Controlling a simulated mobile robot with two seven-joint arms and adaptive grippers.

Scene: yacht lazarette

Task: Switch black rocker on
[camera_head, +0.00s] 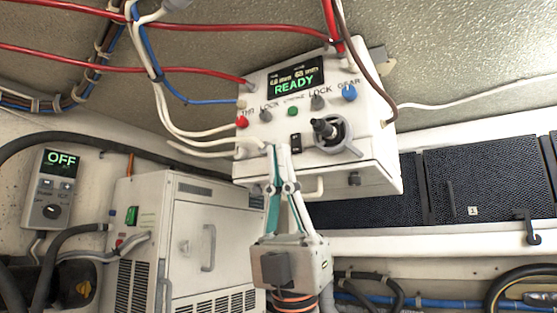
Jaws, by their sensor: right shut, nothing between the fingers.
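The black rocker (295,142) is a small dark switch low on the front of the white control box (255,97), left of a large black rotary handle (325,129). The box's display (294,86) shows "READY" in green. My right gripper (278,148) reaches up from below with its fingers shut and nothing between them. Its tips appear just left of the rocker; I cannot tell whether they touch the panel. Which way the rocker is tipped is too small to tell. My left gripper is not in view.
The panel also carries a red knob (242,122), a green button (292,111), and a blue knob (349,93). Cables enter the box's left side. A white cabinet (185,240) and a grey controller reading "OFF" (55,188) stand left. Dark mesh panels (480,180) are right.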

